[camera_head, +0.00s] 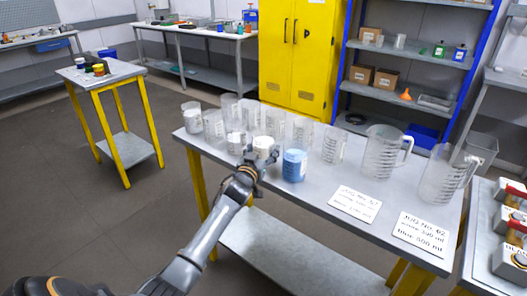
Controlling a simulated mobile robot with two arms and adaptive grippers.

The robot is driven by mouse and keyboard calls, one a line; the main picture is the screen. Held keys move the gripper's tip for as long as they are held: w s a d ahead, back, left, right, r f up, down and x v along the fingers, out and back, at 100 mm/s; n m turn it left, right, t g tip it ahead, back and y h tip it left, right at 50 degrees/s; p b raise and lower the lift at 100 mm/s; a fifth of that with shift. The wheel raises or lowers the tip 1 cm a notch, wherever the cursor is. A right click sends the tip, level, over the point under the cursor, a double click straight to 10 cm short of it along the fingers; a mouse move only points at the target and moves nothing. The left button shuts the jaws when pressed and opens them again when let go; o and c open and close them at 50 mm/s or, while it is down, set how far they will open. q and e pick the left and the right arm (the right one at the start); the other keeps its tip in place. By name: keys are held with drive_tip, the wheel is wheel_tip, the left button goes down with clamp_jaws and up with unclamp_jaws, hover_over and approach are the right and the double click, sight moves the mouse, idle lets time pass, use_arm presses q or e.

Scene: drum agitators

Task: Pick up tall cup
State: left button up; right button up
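Several clear graduated cups stand on the grey worktable (215,153). A tall-looking clear cup (333,146) stands at the right end of the back row, left of the jugs. Other clear cups, such as one (302,130) farther left, look similar, so I cannot tell which is meant. In front are cups with white contents (236,142) and a cup with blue contents (295,166). My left gripper (257,164) is at the table's front edge, close to a white-filled cup (263,147). Its fingers are small and dark; contact is unclear. My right gripper is not in view.
Two clear handled jugs (382,153) stand at the right of the table. Two white label cards (355,203) lie in front of them. A rack with red parts (508,218) is at the far right. The table's front edge left of the cards is fairly clear.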

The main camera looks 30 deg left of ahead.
sight(267, 135)
use_arm(q)
drive_tip(key=shift+r, duration=0.1)
drive_tip(key=shift+r, duration=0.2)
drive_tip(key=shift+r, duration=1.1)
drive_tip(key=shift+s+r, duration=0.1)
drive_tip(key=shift+r, duration=0.3)
drive_tip(key=s+d+r, duration=0.2)
drive_tip(key=s+r, duration=0.2)
drive_tip(key=s, duration=0.2)
drive_tip(key=s+d+r, duration=0.2)
drive_tip(key=s+r, duration=0.3)
drive_tip(key=s, duration=0.2)
drive_tip(key=shift+d+r+b, duration=0.2)
drive_tip(key=shift+d+b, duration=0.1)
drive_tip(key=shift+b, duration=0.05)
